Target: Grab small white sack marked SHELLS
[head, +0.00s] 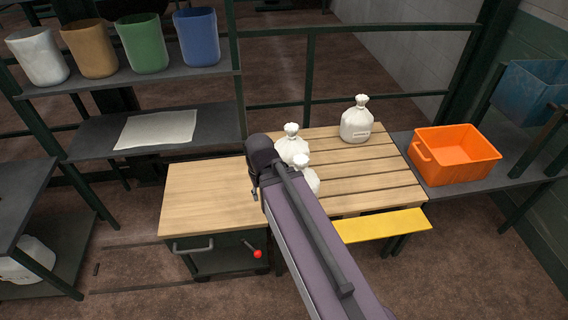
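Three small white tied sacks stand upright on the slatted wooden top. One white sack (356,124) is at the back right, in full view, with a small label too small to read. A second white sack (291,148) stands left of it, and a third white sack (310,178) is just in front of the second. My arm partly covers these two, and no marking on them is legible. I cannot tell which sack is marked SHELLS. My arm reaches up from the bottom right to a dark joint over the table; my gripper does not show.
A plain wooden worktop (205,198) adjoins the slatted top (375,180) on the left. A yellow board (385,225) is in front. An orange crate (458,153) sits on the right shelf. Several coloured bins stand on the upper left shelf (130,78). Dark posts and rails surround the table.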

